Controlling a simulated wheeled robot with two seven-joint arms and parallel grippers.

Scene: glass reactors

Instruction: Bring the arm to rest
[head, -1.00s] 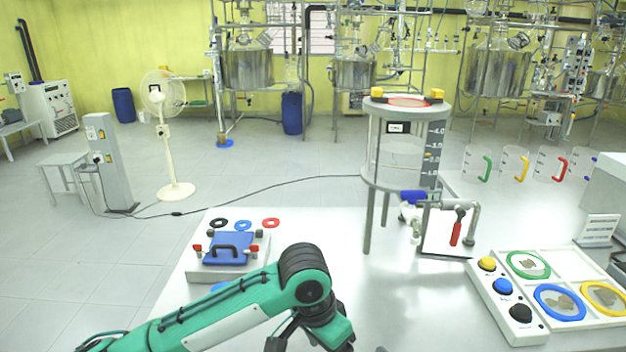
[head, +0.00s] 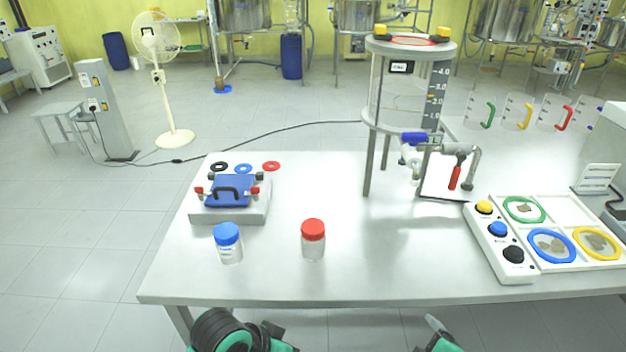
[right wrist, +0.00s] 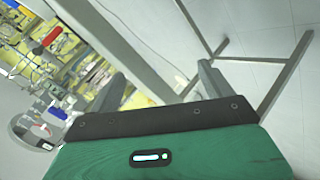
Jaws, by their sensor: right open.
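My left arm (head: 228,334) shows at the bottom edge of the head view, in front of the table, as a black round joint with green and grey parts. Its gripper cannot be made out clearly, so its opening cannot be told. A small grey and green part of my right arm (head: 438,338) shows at the bottom edge, further right. In the right wrist view my right gripper (right wrist: 158,86) is open, its two grey fingers wide apart with nothing between them. Both arms are clear of the things on the table.
The table (head: 380,270) has bare room at its front middle. On it stand a blue-capped jar (head: 228,243), a red-capped jar (head: 313,240), a blue-lidded box (head: 231,200), a glass reactor (head: 400,85) on legs and a white sample tray (head: 537,240) with buttons.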

